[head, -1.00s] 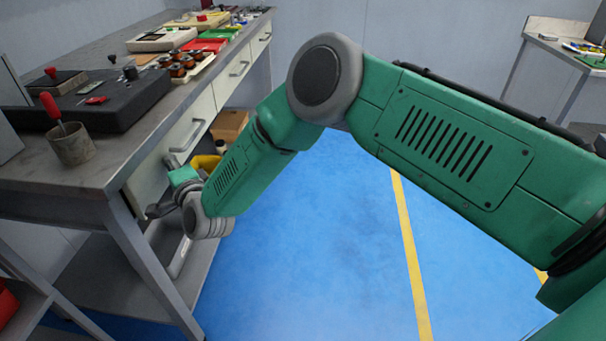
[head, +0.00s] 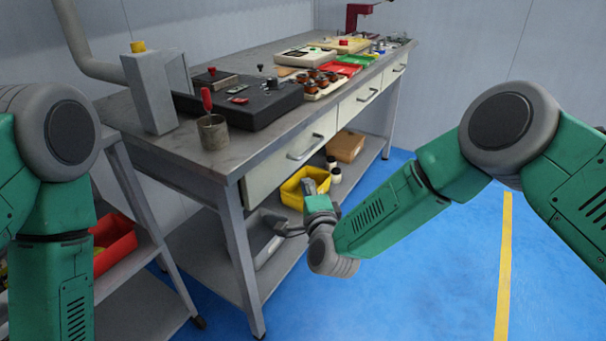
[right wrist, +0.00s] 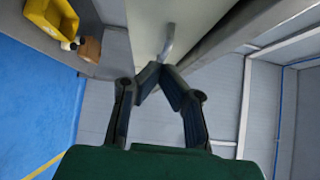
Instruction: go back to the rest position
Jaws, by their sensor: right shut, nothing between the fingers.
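My right arm (head: 395,210) comes in from the right in the head view, bent at the elbow. Its right gripper (head: 285,228) is beside the workbench, below the drawer front and near the lower shelf. In the right wrist view the right gripper (right wrist: 158,68) has its fingertips together with nothing between them. A drawer handle (right wrist: 168,40) shows just beyond the fingertips there. My left arm (head: 55,220) stands at the left edge of the head view, pointing down. The left gripper is outside the frame.
The workbench (head: 165,150) holds a dark winder unit (head: 250,102), a cup with a red-handled tool (head: 213,132) and a tray of coils (head: 325,85). A yellow bin (head: 292,190) and a cardboard box (head: 345,147) sit on its lower shelf. Blue floor (head: 430,290) is free at right.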

